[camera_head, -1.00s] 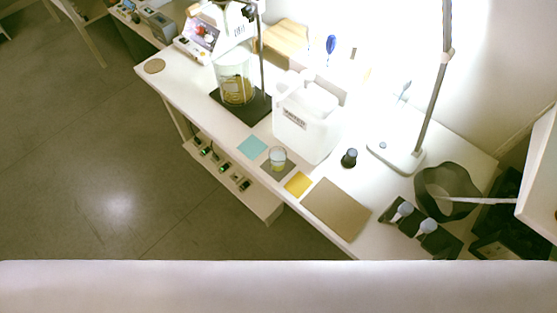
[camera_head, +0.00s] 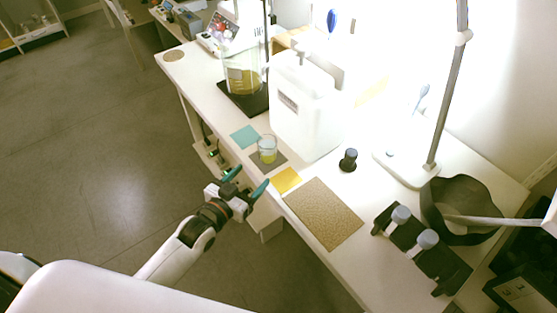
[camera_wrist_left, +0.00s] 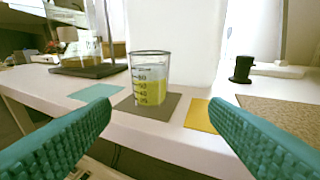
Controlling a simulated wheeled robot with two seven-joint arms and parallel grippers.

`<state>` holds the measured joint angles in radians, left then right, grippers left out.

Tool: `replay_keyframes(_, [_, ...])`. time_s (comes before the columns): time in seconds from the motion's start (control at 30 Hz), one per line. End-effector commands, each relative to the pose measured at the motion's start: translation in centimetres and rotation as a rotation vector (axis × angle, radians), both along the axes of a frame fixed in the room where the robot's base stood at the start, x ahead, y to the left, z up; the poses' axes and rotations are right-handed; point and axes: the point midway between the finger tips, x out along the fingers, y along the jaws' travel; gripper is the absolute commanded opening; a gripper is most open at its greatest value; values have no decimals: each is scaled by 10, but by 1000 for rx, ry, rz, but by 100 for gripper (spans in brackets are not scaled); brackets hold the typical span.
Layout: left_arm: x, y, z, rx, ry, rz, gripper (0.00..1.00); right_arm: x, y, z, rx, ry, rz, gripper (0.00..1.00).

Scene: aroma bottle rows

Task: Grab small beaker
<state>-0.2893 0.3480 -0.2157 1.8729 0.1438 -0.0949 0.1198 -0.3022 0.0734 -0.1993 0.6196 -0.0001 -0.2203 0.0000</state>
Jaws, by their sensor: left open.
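The small beaker (camera_head: 267,149) is clear with yellow-green liquid in its lower part. It stands upright on a dark grey square mat (camera_head: 279,165) near the table's front edge. In the left wrist view the beaker (camera_wrist_left: 150,79) shows its graduation marks, ahead and between the two teal fingers. My left gripper (camera_head: 246,181) is open and empty, just off the table's front edge, short of the beaker and not touching it. In the left wrist view its fingers (camera_wrist_left: 162,128) are spread wide. My right gripper is not in view.
A teal mat (camera_head: 245,136) and a yellow mat (camera_head: 286,180) flank the beaker's mat. A white jug (camera_head: 304,110) stands close behind. A large beaker (camera_head: 242,72) is at the back left.

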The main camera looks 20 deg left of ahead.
Motion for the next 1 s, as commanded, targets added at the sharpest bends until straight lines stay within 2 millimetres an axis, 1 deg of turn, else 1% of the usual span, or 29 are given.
replay_keyframes(0.13, [10,6,9,-26,-91,-13,70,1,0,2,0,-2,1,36])
replay_keyframes(0.3, [18,8,15,-45,-152,-22,70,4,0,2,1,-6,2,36])
replay_keyframes(0.37, [25,6,16,-48,-157,-22,70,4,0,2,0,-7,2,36])
replay_keyframes(0.6, [65,-7,16,-47,-156,-21,70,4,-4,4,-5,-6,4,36])
replay_keyframes(0.7, [75,-10,15,-47,-154,-21,70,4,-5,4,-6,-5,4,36])
replay_keyframes(0.87, [84,-14,15,-47,-154,-22,70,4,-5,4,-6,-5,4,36])
replay_keyframes(1.0, [104,-21,17,-47,-155,-21,70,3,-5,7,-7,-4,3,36])
